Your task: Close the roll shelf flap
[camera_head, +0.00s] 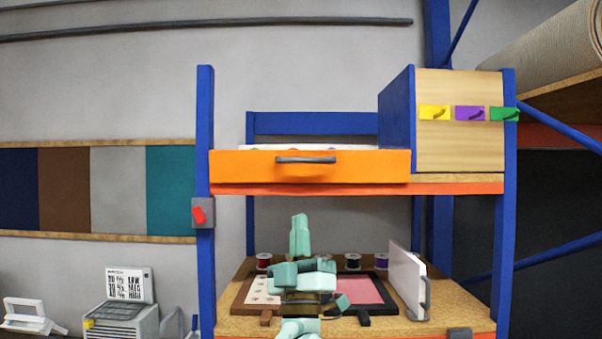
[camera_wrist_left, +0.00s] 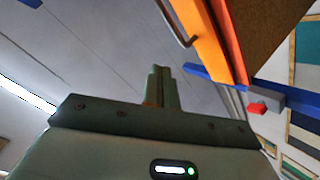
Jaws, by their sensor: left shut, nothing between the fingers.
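An orange front panel (camera_head: 240,167) with a dark grey bar handle (camera_head: 305,160) spans the upper shelf. I cannot tell for sure whether it is the roll shelf flap. It also shows in the left wrist view (camera_wrist_left: 218,42), with its handle (camera_wrist_left: 172,24) beside it. A white panel (camera_head: 405,280) with a grey handle stands upright, nearly edge-on, at the right of the lower shelf. My left gripper (camera_head: 299,222) is shut and empty, pointing up below the orange panel and apart from it. Its closed fingers (camera_wrist_left: 161,84) show in the left wrist view. My right gripper is not in view.
Blue posts (camera_head: 205,240) frame the rack, with a red switch (camera_head: 198,214) on the left one. A wooden cabinet (camera_head: 460,145) with coloured tags stands at upper right. Thread spools (camera_head: 352,261) and a framed pink panel (camera_head: 365,289) lie on the lower shelf (camera_head: 450,300).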

